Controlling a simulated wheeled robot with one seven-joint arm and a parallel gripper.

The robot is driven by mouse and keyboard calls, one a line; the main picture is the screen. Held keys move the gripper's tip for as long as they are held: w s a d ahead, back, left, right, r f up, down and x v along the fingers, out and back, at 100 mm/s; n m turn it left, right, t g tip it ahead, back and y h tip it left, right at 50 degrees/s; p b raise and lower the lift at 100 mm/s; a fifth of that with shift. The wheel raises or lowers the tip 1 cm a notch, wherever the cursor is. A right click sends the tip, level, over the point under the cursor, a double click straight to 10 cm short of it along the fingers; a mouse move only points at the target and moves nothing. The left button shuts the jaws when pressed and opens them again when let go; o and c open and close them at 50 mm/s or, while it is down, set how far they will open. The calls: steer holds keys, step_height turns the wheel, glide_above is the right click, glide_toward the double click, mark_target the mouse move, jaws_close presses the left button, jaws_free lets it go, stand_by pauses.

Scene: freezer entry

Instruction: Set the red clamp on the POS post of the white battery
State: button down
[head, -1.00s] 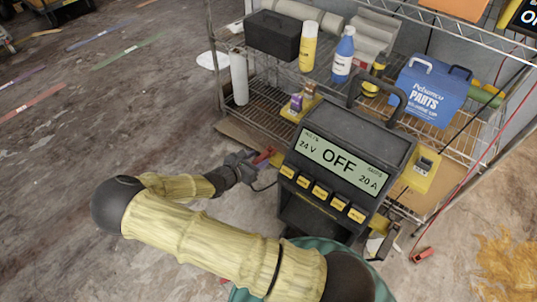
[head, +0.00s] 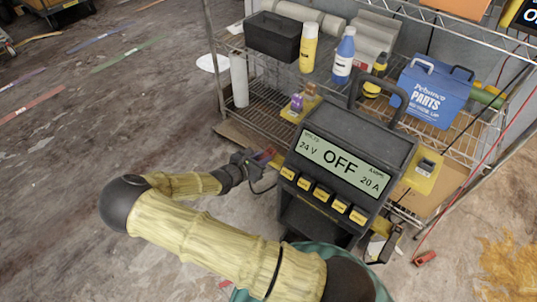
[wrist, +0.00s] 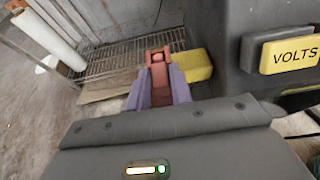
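My gripper (head: 250,161) is at the left side of the charger in the head view. In the wrist view, its two purple-grey fingers (wrist: 158,92) are closed on the red clamp (wrist: 158,64), which points away from the wrist. A dark cable hangs below the gripper. The charger (head: 345,128) is dark grey, and its screen reads OFF, 24 V and 20 A. I see neither the white battery nor its POS post in these views.
A wire shelf (head: 262,92) behind the charger holds a black toolbox (head: 285,36), bottles and a blue parts box (head: 433,92). Another red clamp-like piece (head: 425,257) lies on the floor at the right, by a red cable. The floor at left is mostly clear.

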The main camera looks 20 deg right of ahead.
step_height(320, 180, up, 10)
steer(key=p, duration=0.4)
stand_by(0.3)
steer(key=shift+r, duration=0.15)
stand_by(0.4)
steer(key=shift+r+p, duration=1.9)
steer(key=shift+p, duration=0.05)
steer(key=s+d+f, duration=0.1)
steer(key=s, duration=0.6)
steer(key=shift+s+t, duration=0.15)
steer(key=shift+t, duration=0.25)
steer(key=shift+f, duration=0.1)
